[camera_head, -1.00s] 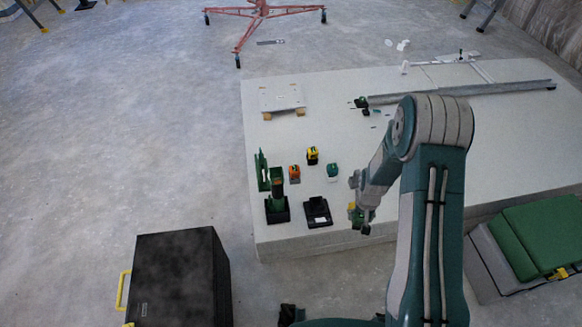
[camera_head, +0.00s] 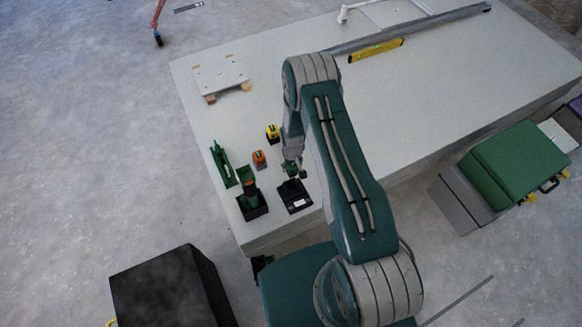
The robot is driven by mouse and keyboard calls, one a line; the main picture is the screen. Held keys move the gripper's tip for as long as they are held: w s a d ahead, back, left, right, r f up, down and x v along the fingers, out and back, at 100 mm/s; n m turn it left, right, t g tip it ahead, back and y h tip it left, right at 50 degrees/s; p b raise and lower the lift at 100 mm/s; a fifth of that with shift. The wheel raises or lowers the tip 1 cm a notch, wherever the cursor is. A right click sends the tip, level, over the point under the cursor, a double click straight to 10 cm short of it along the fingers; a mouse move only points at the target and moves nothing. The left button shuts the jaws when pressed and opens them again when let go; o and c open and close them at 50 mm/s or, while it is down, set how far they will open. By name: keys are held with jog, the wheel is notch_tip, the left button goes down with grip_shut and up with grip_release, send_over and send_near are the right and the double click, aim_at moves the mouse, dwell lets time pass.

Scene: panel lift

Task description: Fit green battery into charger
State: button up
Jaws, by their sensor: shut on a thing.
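The charger (camera_head: 294,197) is a low black block on the front left part of the white table. My gripper (camera_head: 293,175) is just above and behind it in the picture. It is shut on a small, dark green thing (camera_head: 290,167), which looks like the green battery and is largely hidden by the fingers. I cannot tell whether the battery touches the charger.
An orange battery (camera_head: 259,158) and a yellow battery (camera_head: 273,133) stand left of my arm. A yellow level (camera_head: 376,50) lies farther back.

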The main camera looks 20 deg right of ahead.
aim_at(292, 175)
jog(key=shift+f, duration=0.85)
jog(key=shift+a+f, duration=0.2)
jog(key=shift+f, duration=0.75)
jog(key=shift+d+f, duration=0.15)
jog(key=shift+f, duration=2.2)
jog(key=shift+s+f, duration=0.15)
jog(key=shift+f, duration=0.05)
jog(key=shift+f, duration=2.1)
jog(key=o, duration=1.2)
